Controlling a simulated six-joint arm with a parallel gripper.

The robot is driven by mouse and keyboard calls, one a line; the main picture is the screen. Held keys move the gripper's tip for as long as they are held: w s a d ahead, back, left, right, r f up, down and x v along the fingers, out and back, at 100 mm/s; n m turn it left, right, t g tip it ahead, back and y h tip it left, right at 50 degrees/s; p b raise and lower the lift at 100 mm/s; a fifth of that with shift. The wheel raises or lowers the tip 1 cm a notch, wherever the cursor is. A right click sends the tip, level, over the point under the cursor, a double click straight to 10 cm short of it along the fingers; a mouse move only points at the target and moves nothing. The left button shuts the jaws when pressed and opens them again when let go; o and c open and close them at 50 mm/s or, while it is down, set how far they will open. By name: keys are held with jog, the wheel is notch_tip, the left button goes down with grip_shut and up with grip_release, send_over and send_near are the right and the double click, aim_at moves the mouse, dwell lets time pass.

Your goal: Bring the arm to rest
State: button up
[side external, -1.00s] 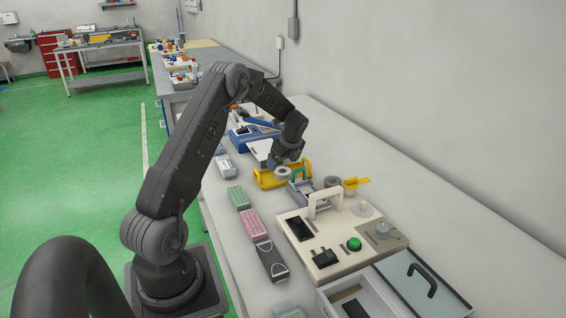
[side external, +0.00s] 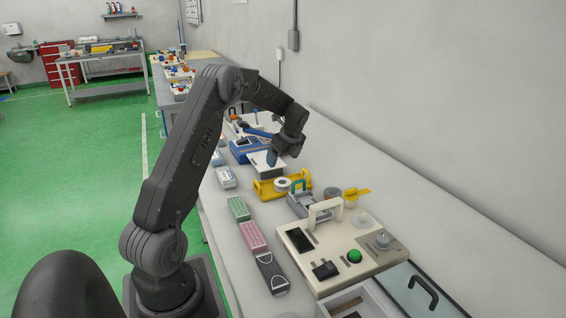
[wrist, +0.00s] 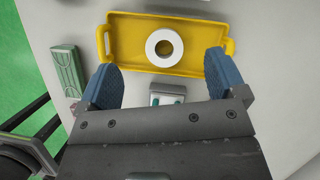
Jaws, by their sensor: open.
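My gripper (wrist: 162,90) is open and empty in the wrist view, its two blue fingers set wide apart. Beyond the fingertips lies a yellow tray (wrist: 190,29) with a white tape roll (wrist: 164,48) in it. In the side view my gripper (side external: 274,160) hangs above the bench near a white-topped block. The yellow tray (side external: 264,190) with the roll (side external: 282,184) stands below and in front of it, apart from the fingers.
A cream panel with a green button (side external: 355,256) stands on the right of the bench (side external: 440,225). Green (side external: 238,208) and pink (side external: 253,236) blocks line the front edge.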

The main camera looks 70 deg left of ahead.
jog(key=shift+r, duration=0.2)
dwell(0.5)
jog(key=s+d+r+n+t, duration=0.25)
jog(key=d+r, duration=0.45)
jog(key=d, duration=0.4)
jog(key=s+d+r+n+t, duration=0.1)
jog(key=d+r+n, duration=0.3)
jog(key=d+r, duration=0.55)
jog(key=s+d+f+n+t+h, duration=0.1)
jog(key=s+d+n+t+h, duration=0.2)
jog(key=s+d+n, duration=0.5)
jog(key=s+d+h, duration=0.1)
jog(key=s+d, duration=0.7)
jog(key=d, duration=0.3)
jog(key=shift+s+d+f, duration=0.25)
jog(key=shift+s+f, duration=0.1)
jog(key=shift+s, duration=0.05)
